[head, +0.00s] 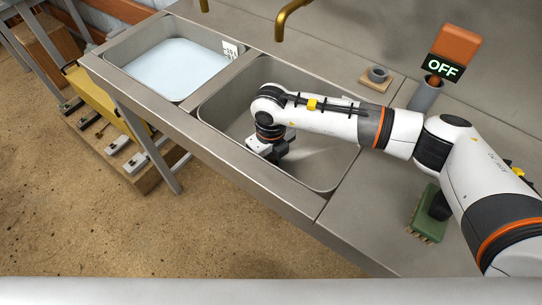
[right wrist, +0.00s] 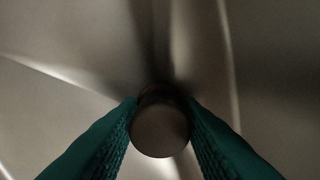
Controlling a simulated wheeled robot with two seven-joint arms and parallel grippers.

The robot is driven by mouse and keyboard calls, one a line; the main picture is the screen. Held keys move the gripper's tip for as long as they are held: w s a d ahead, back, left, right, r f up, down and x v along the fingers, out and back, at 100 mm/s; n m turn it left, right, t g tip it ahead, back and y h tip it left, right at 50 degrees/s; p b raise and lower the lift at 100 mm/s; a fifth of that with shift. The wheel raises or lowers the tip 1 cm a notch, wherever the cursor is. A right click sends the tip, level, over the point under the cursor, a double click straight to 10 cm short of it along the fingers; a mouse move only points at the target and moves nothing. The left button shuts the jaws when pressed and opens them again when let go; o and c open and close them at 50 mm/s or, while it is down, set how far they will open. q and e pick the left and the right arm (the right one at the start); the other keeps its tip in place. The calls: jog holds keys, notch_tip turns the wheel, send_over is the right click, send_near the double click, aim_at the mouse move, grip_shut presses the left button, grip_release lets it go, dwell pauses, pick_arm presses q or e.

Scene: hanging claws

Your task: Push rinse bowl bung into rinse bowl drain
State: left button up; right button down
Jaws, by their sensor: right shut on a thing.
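My right gripper (head: 277,156) is down inside the right-hand bowl (head: 228,98). In the right wrist view its two teal fingers (right wrist: 162,112) are shut on a round, dull brown-grey thing (right wrist: 160,130), seen end-on, which looks like the bung. Bare metal bowl surface lies around it. The drain does not show in either view; the gripper and the held piece may cover it. I cannot tell whether the piece touches the bottom. My left gripper is not in view.
A left-hand bowl (head: 172,68) holds pale water. A brass tap (head: 290,18) overhangs the right-hand bowl. A small ring on a wooden block (head: 377,77), an orange paddle marked OFF (head: 447,55) in a grey cup (head: 425,96), and a green brush (head: 428,222) stand on the counter.

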jog(key=c, duration=0.9)
grip_release()
jog(key=shift+f, duration=0.1)
notch_tip(320, 180, up, 12)
jog(key=shift+r, duration=0.1)
